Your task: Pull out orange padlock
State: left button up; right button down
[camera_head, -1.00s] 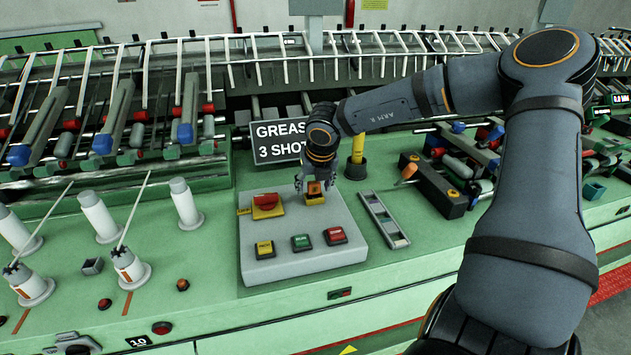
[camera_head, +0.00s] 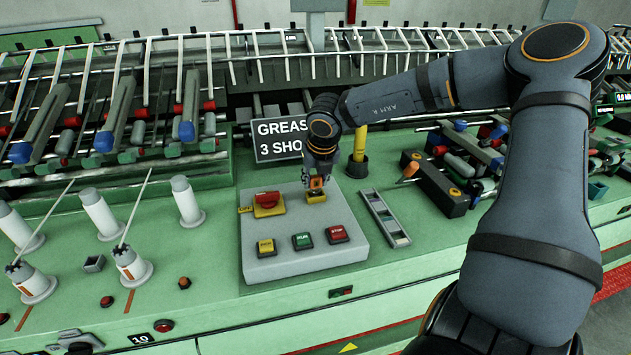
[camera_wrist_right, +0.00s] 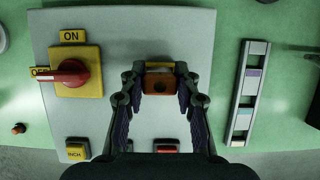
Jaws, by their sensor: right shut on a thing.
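The orange padlock (camera_head: 316,183) is at the yellow fitting (camera_head: 316,197) on the upper right of the grey control panel (camera_head: 350,251). In the right wrist view the padlock (camera_wrist_right: 158,84) lies between the fingertips, with a bit of yellow behind it. My right gripper (camera_head: 317,186) reaches down from above and is shut on the padlock; it also shows in the wrist view (camera_wrist_right: 159,82). The fingers partly hide the padlock, and I cannot tell whether it is still seated in the fitting. My left gripper is not in view.
A red rotary switch (camera_head: 267,199) on a yellow plate is left of the padlock. Yellow, green and red push buttons (camera_head: 302,241) sit nearer the front. A slotted grey tray (camera_head: 384,217) lies to the right. A yellow post (camera_head: 360,143) and the grease sign (camera_head: 281,140) stand behind.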

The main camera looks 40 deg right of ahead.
aim_at(316, 176)
jog(key=shift+r+p, duration=0.45)
jog(key=shift+r, duration=1.2)
